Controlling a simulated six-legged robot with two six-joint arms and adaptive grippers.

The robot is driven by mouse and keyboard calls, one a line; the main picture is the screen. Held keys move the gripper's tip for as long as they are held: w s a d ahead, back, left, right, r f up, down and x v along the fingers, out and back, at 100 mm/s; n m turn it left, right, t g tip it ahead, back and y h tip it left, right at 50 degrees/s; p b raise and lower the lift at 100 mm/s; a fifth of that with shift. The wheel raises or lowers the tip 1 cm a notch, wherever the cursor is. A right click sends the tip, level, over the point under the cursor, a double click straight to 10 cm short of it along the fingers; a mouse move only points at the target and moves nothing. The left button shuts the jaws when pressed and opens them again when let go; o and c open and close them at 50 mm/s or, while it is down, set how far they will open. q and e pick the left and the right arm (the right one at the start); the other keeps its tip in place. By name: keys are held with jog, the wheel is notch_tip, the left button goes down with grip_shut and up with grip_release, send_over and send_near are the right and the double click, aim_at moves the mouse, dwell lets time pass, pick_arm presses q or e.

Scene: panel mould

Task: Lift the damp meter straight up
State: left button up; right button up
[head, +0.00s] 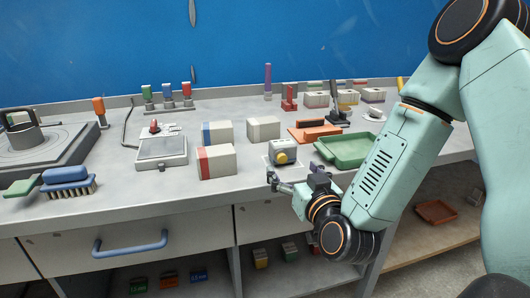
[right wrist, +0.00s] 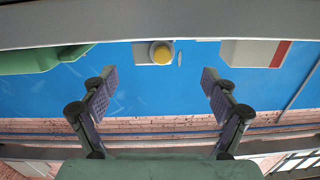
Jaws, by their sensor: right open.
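The damp meter, which I take to be the small pale grey block with a round yellow part (head: 282,153), stands on the bench near its front edge. In the right wrist view the damp meter (right wrist: 143,53) is at the top middle, beyond the fingertips and roughly between them. My right gripper (head: 273,181) is at the bench's front edge, just in front of the meter and apart from it. In the right wrist view my right gripper (right wrist: 155,80) is open with nothing between its fingers. My left gripper is not in view.
A green tray (head: 346,150) is close on the meter's right. A white block with a red end (head: 217,162) is on its left, and another pale block (head: 263,129) is behind. A drawer handle (head: 130,244) sticks out below.

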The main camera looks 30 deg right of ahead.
aim_at(286, 153)
jog(key=shift+w+d+r+h, duration=0.2)
jog(key=shift+w+d, duration=0.1)
jog(key=shift+d, duration=0.15)
jog(key=shift+w+d+r+h, duration=0.2)
jog(key=shift+w+d, duration=0.1)
jog(key=shift+d, duration=0.15)
jog(key=shift+w+r+t+b, duration=0.1)
jog(key=shift+w+t+b, duration=0.2)
jog(key=shift+b, duration=0.05)
jog(key=x, duration=0.1)
jog(key=b+x, duration=0.1)
jog(key=x, duration=0.1)
jog(key=f+x, duration=0.1)
jog(key=x, duration=0.1)
jog(key=shift+a+b, duration=0.2)
jog(key=shift+b, duration=0.15)
jog(key=shift+w+d+r, duration=0.1)
jog(key=shift+w+r, duration=0.05)
jog(key=shift+w, duration=0.1)
jog(key=shift+w+r, duration=0.1)
